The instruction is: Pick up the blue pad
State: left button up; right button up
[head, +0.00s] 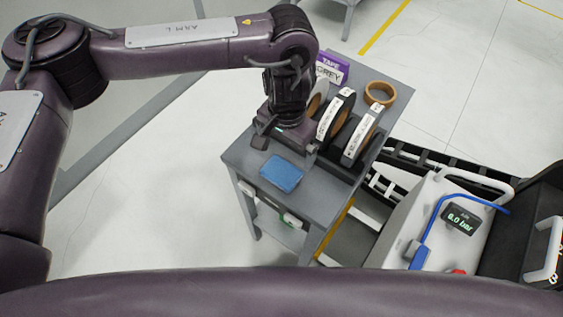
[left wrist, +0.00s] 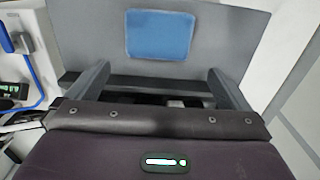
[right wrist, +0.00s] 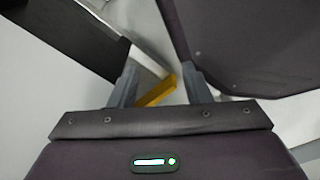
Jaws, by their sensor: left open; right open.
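The blue pad (head: 281,174) lies flat on the near part of the grey cart top (head: 237,157). It also shows in the left wrist view (left wrist: 160,34), beyond the fingertips and roughly centred between them. My left gripper (head: 285,145) is above the cart, just behind the pad in the head view, with its fingers apart and nothing between them. The fingers also show in the left wrist view (left wrist: 160,80). My right gripper shows only in its own wrist view (right wrist: 160,85), with its fingers apart and empty, away from the pad.
Several tape rolls in a dark holder (head: 345,160), a brown ring of tape (head: 380,93) and a purple tape box (head: 330,66) stand behind and right of my left gripper. A white machine with a pressure display (head: 461,218) and a blue hose (head: 421,256) stands at the right.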

aim_at(284, 167)
pick_arm(q)
jog(key=f, duration=0.1)
jog(key=s+f+p, duration=0.1)
jog(key=f, duration=0.1)
jog(key=shift+s+a+f, duration=0.1)
jog(key=shift+s+a, duration=0.05)
notch_tip(284, 167, down, 3)
jog(key=shift+r, duration=0.15)
jog(key=c, duration=0.9)
pick_arm(e)
jog(key=s, duration=0.3)
jog(key=shift+a+r, duration=0.15)
jog(key=shift+r, duration=0.2)
